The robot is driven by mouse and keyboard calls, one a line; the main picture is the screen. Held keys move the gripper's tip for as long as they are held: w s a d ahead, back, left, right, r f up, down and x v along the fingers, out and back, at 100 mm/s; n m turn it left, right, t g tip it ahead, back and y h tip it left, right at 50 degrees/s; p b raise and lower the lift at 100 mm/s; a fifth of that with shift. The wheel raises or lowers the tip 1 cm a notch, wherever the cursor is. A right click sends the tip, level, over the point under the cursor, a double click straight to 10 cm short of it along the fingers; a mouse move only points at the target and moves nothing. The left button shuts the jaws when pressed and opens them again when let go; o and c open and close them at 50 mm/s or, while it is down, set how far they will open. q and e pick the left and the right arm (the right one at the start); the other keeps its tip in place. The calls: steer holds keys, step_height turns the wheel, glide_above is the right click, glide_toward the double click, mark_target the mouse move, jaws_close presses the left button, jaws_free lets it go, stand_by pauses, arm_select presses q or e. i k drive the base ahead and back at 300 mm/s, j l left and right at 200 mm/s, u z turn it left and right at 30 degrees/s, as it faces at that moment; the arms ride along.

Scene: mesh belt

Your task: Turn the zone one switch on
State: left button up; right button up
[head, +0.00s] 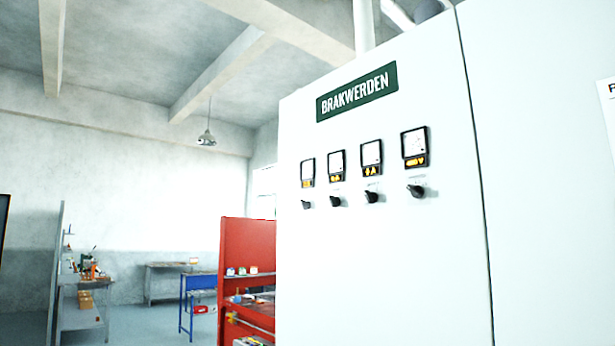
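A tall white cabinet (375,260) with a green BRAKWERDEN plate (357,92) fills the right half of the head view. From left to right the switches are the first (306,204), the second (335,201), the third (372,196) and the fourth (416,190). The small labels above them are too small to read, so I cannot tell which is zone one. Neither of my grippers is in view.
A red shelf unit (247,240) stands just left of the cabinet. Further back are a blue table (198,291), a grey bench (170,266) and a cluttered workbench (82,318) at the left. Some floor (150,325) is clear between them.

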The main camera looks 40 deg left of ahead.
mark_target(306, 205)
steer(key=i+j+u, duration=0.4)
steer(key=i+j, duration=0.6)
steer(key=j, duration=0.1)
